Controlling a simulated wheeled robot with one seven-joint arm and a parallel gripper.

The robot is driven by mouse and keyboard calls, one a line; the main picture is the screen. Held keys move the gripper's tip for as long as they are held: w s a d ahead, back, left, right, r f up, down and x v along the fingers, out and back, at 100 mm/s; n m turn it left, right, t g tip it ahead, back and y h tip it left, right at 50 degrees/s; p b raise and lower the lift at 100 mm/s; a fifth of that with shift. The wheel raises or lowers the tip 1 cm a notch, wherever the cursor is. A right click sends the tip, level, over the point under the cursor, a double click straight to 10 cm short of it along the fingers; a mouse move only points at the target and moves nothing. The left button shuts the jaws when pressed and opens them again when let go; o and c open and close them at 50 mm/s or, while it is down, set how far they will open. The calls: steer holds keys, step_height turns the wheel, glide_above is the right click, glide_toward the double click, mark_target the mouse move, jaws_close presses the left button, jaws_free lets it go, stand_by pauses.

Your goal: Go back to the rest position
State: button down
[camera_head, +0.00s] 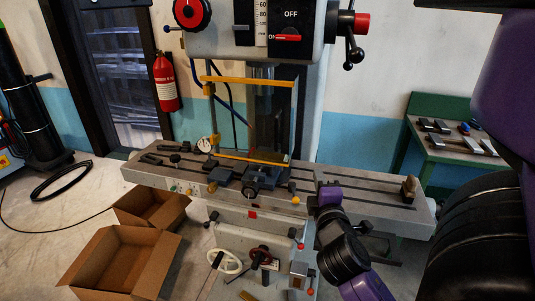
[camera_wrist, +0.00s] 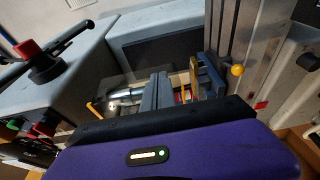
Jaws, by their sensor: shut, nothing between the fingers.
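My gripper (camera_head: 327,200) is at the end of my purple and black arm, in front of the milling machine's long grey table, right of centre. It is shut and empty; its fingertips are hard to make out. In the wrist view its purple housing fills the bottom. A blue-grey vise (camera_head: 262,178) sits on the machine table (camera_head: 372,197), to the left of my gripper. In the wrist view, blue-grey blocks that look like vise jaws (camera_wrist: 157,92) stand just beyond the housing. I cannot tell the exact gap between them and my gripper.
A yellow-framed clear guard (camera_head: 250,158) stands behind the vise. Two open cardboard boxes (camera_head: 93,262) lie on the floor at left. A green bench (camera_head: 417,139) with metal parts is at the back right. A fire extinguisher (camera_head: 166,82) hangs on the wall. Handwheels and levers stick out below the table.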

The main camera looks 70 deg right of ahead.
steer(key=w+a+f+m+t+y, duration=0.15)
steer(key=w+a+t+y, duration=0.35)
steer(key=a, duration=0.5)
steer(key=w+a+f+t+y, duration=0.25)
steer(key=w+a+t, duration=0.3)
steer(key=a, duration=0.35)
steer(key=s+a+f+y, duration=0.1)
steer(key=s+a+y, duration=0.2)
steer(key=a, duration=0.4)
steer(key=s+a+f+m+y, duration=0.1)
steer(key=s+a+f+y, duration=0.1)
steer(key=a, duration=0.6)
steer(key=s+a+f+m+y, duration=0.1)
steer(key=s+a+f+y, duration=0.1)
steer(key=s+a+y, duration=0.2)
steer(key=a+y, duration=0.1)
steer(key=a, duration=0.2)
steer(key=shift+s+a+g, duration=0.2)
steer(key=shift+s+g, duration=0.15)
steer(key=shift+s, duration=0.05)
